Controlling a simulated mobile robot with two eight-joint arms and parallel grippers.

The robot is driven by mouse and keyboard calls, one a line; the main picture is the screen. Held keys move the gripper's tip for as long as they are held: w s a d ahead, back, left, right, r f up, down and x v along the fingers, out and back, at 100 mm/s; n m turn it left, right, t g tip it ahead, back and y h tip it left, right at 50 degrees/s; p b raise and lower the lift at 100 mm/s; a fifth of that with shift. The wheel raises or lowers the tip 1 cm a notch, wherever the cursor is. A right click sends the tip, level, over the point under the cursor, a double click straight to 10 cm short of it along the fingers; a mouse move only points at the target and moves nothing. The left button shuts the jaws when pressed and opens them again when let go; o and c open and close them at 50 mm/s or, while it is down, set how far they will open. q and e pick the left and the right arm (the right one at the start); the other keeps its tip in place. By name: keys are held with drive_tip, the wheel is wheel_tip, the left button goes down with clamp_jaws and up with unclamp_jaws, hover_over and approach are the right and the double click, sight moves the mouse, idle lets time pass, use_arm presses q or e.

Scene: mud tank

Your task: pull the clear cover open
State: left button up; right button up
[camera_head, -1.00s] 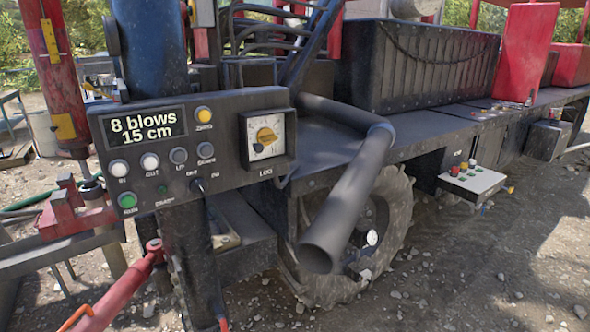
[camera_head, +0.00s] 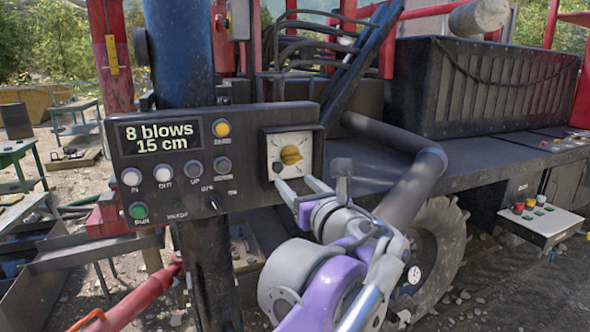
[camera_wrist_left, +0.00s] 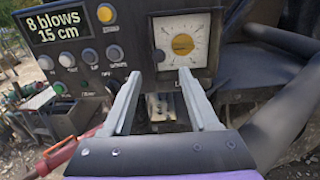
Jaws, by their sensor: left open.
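The square dial box (camera_head: 268,143) is at the right end of the dark control panel, with a yellow knob (camera_head: 291,155) on a pale face. The clear cover over the face is hard to make out; it looks closed. A small dark knob (camera_head: 277,167) sits at the face's lower left. My left gripper (camera_head: 297,182) is open and empty, its fingers pointing at the lower part of the box. In the left wrist view the open fingers (camera_wrist_left: 159,74) lie just below and around the small dark knob (camera_wrist_left: 158,56), apparently short of it. My right gripper is out of view.
The panel (camera_head: 190,160) also carries a display reading "8 blows 15 cm", several buttons and a small lever. A thick dark pipe (camera_head: 415,185) runs close to the right of my left arm. A red bar (camera_head: 140,300) is at lower left.

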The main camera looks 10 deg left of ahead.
sight(278, 167)
use_arm(q)
drive_tip(key=x, duration=0.9)
drive_tip(key=shift+w+a, duration=0.25)
drive_tip(key=shift+a, duration=0.1)
clamp_jaws()
idle(0.9)
